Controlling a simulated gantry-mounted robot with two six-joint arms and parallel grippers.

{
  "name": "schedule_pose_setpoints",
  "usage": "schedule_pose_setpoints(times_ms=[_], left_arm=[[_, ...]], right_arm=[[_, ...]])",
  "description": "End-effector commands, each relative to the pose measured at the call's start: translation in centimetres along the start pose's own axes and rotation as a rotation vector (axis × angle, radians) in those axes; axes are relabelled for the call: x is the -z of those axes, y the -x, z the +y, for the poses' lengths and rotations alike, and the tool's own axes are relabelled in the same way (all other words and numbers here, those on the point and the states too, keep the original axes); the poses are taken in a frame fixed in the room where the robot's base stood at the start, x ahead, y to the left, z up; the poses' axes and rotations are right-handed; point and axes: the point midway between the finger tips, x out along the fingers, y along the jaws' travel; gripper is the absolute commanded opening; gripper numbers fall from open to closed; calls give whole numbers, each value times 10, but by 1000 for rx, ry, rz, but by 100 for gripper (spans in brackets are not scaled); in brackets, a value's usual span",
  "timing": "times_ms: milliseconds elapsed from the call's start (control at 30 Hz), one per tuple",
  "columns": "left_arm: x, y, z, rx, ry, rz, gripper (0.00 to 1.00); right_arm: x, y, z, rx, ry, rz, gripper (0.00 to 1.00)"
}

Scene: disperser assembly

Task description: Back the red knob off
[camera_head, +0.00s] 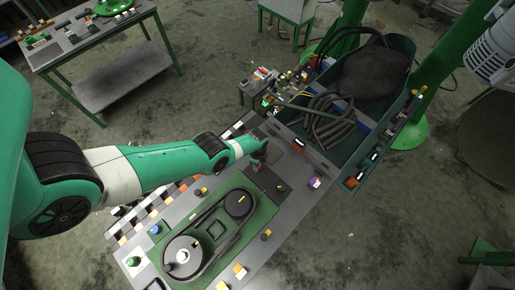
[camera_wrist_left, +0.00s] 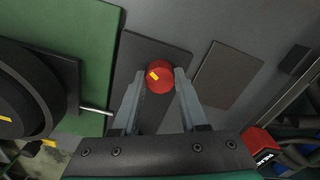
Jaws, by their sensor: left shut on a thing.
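In the left wrist view, the red knob (camera_wrist_left: 160,75) is a round red piece with a small yellow mark on its top. It stands over a dark rectangular plate (camera_wrist_left: 124,68). My left gripper (camera_wrist_left: 160,80) has one finger on each side of the knob and is shut on it. In the head view, my left gripper (camera_head: 260,155) reaches down to the bench just beyond the green board, and the knob is mostly hidden by it. The knob's underside and any thread are hidden. My right gripper is in neither view.
A green board (camera_head: 218,246) with dark round parts lies beside the plate. A flat brown-grey plate (camera_wrist_left: 226,75) lies right of the knob in the wrist view. A dark bin (camera_head: 390,85) with hoses stands behind. A red-and-black block (camera_wrist_left: 262,145) is at the lower right.

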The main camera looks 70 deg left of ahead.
Motion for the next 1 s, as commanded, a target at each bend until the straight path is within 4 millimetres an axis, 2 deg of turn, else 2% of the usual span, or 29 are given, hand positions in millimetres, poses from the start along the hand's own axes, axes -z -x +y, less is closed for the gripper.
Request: schedule_pose_setpoints(times_ms=[67,367,567,1000], left_arm=[[0,0,0,0,0,0,0],[0,0,0,0,16,0,0],[0,0,0,0,88,0,0],[0,0,0,0,449,0,0]], right_arm=[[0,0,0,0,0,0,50],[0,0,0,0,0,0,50],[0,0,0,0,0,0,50],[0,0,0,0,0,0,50]])
